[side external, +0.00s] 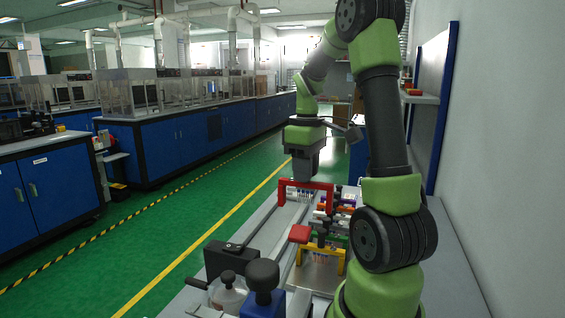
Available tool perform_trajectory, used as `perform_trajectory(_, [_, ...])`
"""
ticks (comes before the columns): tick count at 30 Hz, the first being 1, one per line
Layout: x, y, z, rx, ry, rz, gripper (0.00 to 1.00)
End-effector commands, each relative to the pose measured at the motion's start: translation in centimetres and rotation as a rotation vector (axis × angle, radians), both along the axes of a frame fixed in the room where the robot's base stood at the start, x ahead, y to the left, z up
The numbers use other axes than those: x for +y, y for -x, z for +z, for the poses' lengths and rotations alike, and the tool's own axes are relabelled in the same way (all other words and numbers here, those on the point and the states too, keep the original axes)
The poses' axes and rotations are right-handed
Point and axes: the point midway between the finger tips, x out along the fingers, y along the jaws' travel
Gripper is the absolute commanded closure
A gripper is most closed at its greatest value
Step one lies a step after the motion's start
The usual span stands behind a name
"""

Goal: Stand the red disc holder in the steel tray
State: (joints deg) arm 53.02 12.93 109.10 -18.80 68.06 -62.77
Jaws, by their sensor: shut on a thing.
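The red disc holder (306,185) is an arch-shaped red frame with a leg at each end. My gripper (306,178) is shut on its top bar, and the holder hangs upright beneath it. The fingertips are small and hard to make out. The steel tray (318,275) shows as a shiny metal surface nearer the camera, partly covered by a yellow holder (322,249). I cannot tell the height of the red holder's legs above the surface below.
Green (339,238) and orange (343,209) holders stand close together behind the yellow one. A red block (300,234) sits left of them. A wall panel rises at right.

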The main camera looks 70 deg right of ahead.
Motion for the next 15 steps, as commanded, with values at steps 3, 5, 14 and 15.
perform_trajectory(3, [1.2, 2.0, -0.2, -0.001, 0.0, -0.004, 1.0])
perform_trajectory(5, [1.8, 2.8, -0.4, -0.003, 0.0, -0.005, 1.0])
perform_trajectory(14, [2.4, 3.5, -5.2, 0.003, -0.008, -0.002, 1.0])
perform_trajectory(15, [2.4, 3.5, -5.8, 0.002, -0.008, -0.004, 1.0])
